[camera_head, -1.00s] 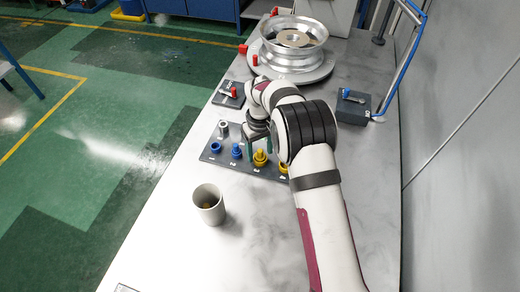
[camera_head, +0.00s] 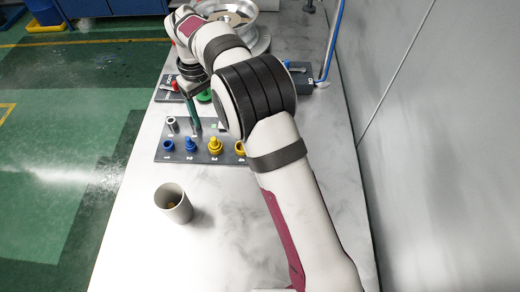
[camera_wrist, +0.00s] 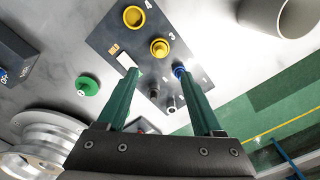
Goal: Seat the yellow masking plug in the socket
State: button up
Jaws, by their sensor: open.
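The yellow masking plug (camera_head: 214,145) stands upright on the dark board (camera_head: 170,155), at the spot marked 3; it also shows in the wrist view (camera_wrist: 159,47). A hollow yellow ring (camera_head: 240,147), possibly the socket, is beside it at spot 4, partly behind my arm; the wrist view shows it as an open cup (camera_wrist: 134,16). My gripper (camera_wrist: 159,75) is open and empty, its green fingers apart. In the head view its fingers (camera_head: 195,126) point down over the back of the board. The plug is beyond the fingertips, not between them.
Blue parts (camera_head: 191,145) and a grey cylinder (camera_head: 172,124) stand on the board. A green knob (camera_wrist: 86,86) is beyond it. A grey cup (camera_head: 174,203) stands in front. A metal wheel (camera_wrist: 40,140) is at the back.

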jog(key=s+d+r+m, duration=0.6)
jog(key=s+d+r, duration=0.3)
jog(key=d, duration=0.4)
jog(key=s+d+f+m+y, duration=0.1)
jog(key=s+d+m, duration=0.3)
jog(key=s, duration=0.7)
jog(key=s+d+f+m, duration=0.1)
jog(key=s+d+m, duration=0.3)
jog(key=s, duration=0.7)
jog(key=shift+s+d+f+m+y, duration=0.25)
jog(key=shift+s+f+m+y, duration=0.05)
jog(key=shift+f+y, duration=0.1)
